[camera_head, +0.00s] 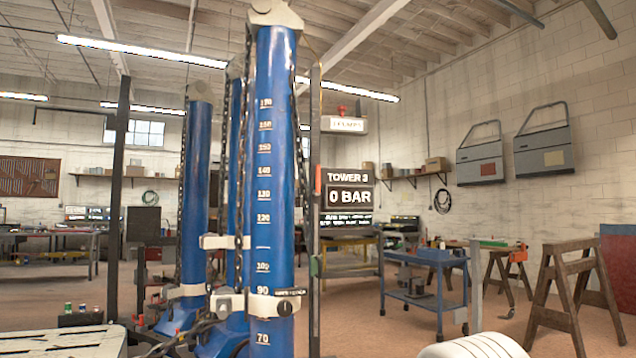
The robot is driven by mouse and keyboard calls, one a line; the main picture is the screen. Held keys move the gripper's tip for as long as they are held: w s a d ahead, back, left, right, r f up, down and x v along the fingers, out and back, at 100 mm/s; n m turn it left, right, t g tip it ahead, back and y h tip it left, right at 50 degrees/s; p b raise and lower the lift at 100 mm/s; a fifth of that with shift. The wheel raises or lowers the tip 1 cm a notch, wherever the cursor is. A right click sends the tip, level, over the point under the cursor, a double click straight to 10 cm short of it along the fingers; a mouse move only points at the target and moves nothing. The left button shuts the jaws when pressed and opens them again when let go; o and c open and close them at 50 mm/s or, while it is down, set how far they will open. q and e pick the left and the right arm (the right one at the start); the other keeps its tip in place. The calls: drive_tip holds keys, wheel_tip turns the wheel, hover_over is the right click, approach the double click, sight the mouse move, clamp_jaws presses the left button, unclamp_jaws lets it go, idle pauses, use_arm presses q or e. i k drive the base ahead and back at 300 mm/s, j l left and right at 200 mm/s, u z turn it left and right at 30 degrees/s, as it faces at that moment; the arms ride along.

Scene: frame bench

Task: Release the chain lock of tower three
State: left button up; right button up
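A tall blue tower (272,190) with white height numbers stands in front. A sign (347,190) beside it reads "TOWER 3" and "0 BAR". A white collar (262,304) sits around the tower near the 90 mark. A dark knob (285,308) with a small dark label (290,292) is on the collar's right side; its setting is too small to tell. A dark chain (241,170) runs down the tower's left side, and another (301,150) hangs at its right. Neither of my grippers is in view.
Other blue towers (196,190) with chains stand close behind on the left. A dark post (315,220) rises just right of the front tower. A blue cart (425,260) and wooden trestles (545,290) stand at the right. A pale slab (60,343) fills the lower left corner.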

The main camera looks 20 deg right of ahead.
sight(317, 192)
drive_tip(key=i+l+u, duration=0.15)
drive_tip(key=i+l, duration=0.7)
drive_tip(key=i, duration=0.25)
drive_tip(key=i+l+u, duration=0.15)
drive_tip(key=i+l, duration=0.9)
